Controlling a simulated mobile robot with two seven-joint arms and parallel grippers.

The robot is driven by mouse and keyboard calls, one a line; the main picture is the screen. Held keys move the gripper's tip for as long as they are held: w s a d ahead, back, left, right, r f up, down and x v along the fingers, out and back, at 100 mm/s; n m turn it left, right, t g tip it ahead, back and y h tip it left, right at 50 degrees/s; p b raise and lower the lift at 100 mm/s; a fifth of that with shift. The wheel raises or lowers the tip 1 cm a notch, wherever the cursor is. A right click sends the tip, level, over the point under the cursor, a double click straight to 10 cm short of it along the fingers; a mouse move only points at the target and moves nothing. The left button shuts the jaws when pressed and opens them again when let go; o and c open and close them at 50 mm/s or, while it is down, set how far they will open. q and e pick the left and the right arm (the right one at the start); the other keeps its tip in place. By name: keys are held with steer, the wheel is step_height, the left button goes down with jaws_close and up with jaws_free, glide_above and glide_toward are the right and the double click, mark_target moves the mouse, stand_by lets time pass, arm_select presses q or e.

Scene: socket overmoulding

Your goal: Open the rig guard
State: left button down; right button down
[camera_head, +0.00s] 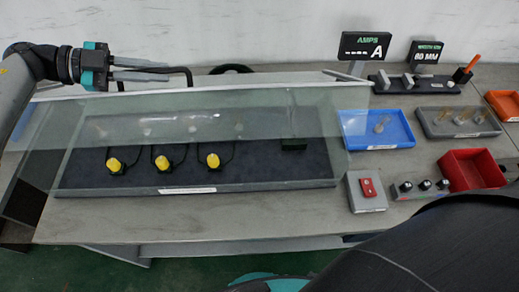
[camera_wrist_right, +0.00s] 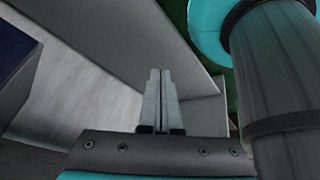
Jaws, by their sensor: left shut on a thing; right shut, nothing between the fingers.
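The rig guard (camera_head: 265,112) is a clear panelled cover over the dark rig bed (camera_head: 255,178) in the head view. Its pale upper edge runs across the back of the bench, and a black handle bar (camera_head: 182,70) shows near its upper left. My left gripper (camera_head: 165,74) is at that bar with its fingers shut on it; the exact contact is small. The guard's panel seems raised at that edge, but its angle is hard to tell. My right gripper (camera_wrist_right: 160,75) is shut and empty in the right wrist view, beside a grey surface. It is outside the head view.
Several yellow-capped sockets (camera_head: 161,163) with black cables sit under the guard. To the right are a blue tray (camera_head: 405,139), a grey tray (camera_head: 430,131), a red bin (camera_head: 470,170), a red-switch box (camera_head: 366,192) and a knob panel (camera_head: 420,190). Display signs (camera_head: 364,46) stand behind.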

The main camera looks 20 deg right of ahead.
arm_select(q)
steer(key=shift+w, duration=0.1)
arm_select(e)
step_height(320, 180, up, 14)
steer(key=w+n+t+y, duration=0.2)
steer(key=n+t+y, duration=0.3)
steer(key=n+t, duration=0.25)
steer(key=w+r+n+t+y, duration=0.1)
steer(key=w+r+n, duration=0.2)
steer(key=w+a+r+n+t+y, duration=0.1)
steer(key=w+r+n+t+y, duration=0.1)
steer(key=w+n, duration=0.1)
steer(key=w+a+r+n+t+y, duration=0.1)
steer(key=w+r+n, duration=0.2)
steer(key=n, duration=0.1)
steer(key=shift+a+r+y, duration=0.15)
steer(key=shift+r+y, duration=0.15)
steer(key=shift+r, duration=0.05)
steer(key=w+a+r+n+t+y, duration=0.1)
steer(key=w+a+r+n+y, duration=0.2)
steer(key=w+r+n, duration=0.3)
steer(key=w+a+r+n+y, duration=0.3)
steer(key=w+r+n, duration=0.3)
steer(key=r, duration=0.6)
steer(key=shift+w+t, duration=0.35)
steer(key=shift+w, duration=0.5)
